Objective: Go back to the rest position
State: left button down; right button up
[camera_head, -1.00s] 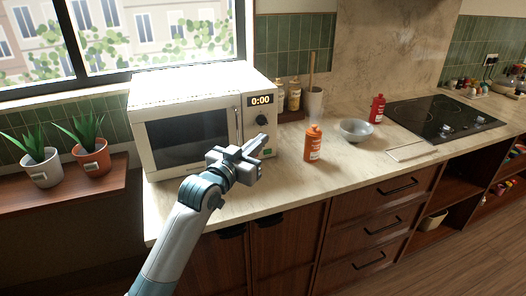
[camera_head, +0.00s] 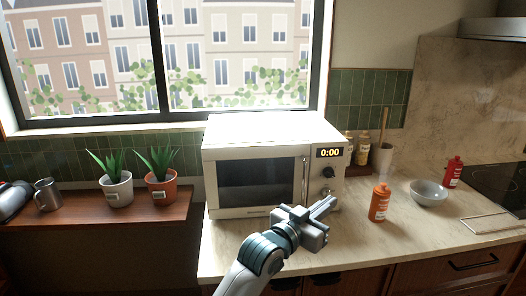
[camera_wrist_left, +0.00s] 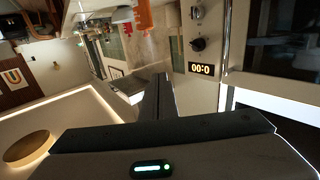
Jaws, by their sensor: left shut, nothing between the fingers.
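My left gripper (camera_head: 322,208) is shut and empty. It is in front of the lower right part of the white microwave (camera_head: 270,130), above the counter. The microwave door is closed and its display reads 0:00. In the left wrist view, the shut fingers (camera_wrist_left: 158,98) show beside the microwave's control panel (camera_wrist_left: 205,30), with the display and knobs close by. My right gripper is not in view.
An orange bottle (camera_head: 379,203), a grey bowl (camera_head: 428,193) and a red bottle (camera_head: 453,171) stand on the counter (camera_head: 350,245) to the right. A cooktop (camera_head: 495,180) lies beyond. Potted plants (camera_head: 118,190) and a metal mug (camera_head: 47,195) stand on the left shelf.

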pick_arm(q)
jog(key=s+a+f+n+g+y, duration=0.15)
jog(key=s+a+f, duration=0.25)
jog(key=a+f, duration=0.4)
jog(key=s+a+f+n+y, duration=0.25)
jog(key=s+a+f, duration=0.35)
jog(key=f, duration=0.4)
jog(key=s+a+f+n+g+y, duration=0.1)
jog(key=s+a+f+y, duration=0.2)
jog(key=a+f, duration=0.55)
jog(key=s+a+f+n+g+y, duration=0.1)
jog(key=s+a+f+g+y, duration=0.35)
jog(key=s+a, duration=0.85)
jog(key=s+a+f+n+g+y, duration=0.15)
jog(key=s+a+f, duration=0.65)
jog(key=s, duration=0.8)
jog(key=s+f+x, duration=0.1)
jog(key=s+x, duration=0.1)
jog(key=x, duration=0.9)
jog(key=s+a+x, duration=0.1)
jog(key=s+x, duration=0.1)
jog(key=x, duration=1)
jog(key=s+a+f, duration=0.1)
jog(key=s+f, duration=1.3)
jog(key=f, duration=0.5)
jog(key=shift+s+a+f, duration=0.2)
jog(key=shift+s+f, duration=0.2)
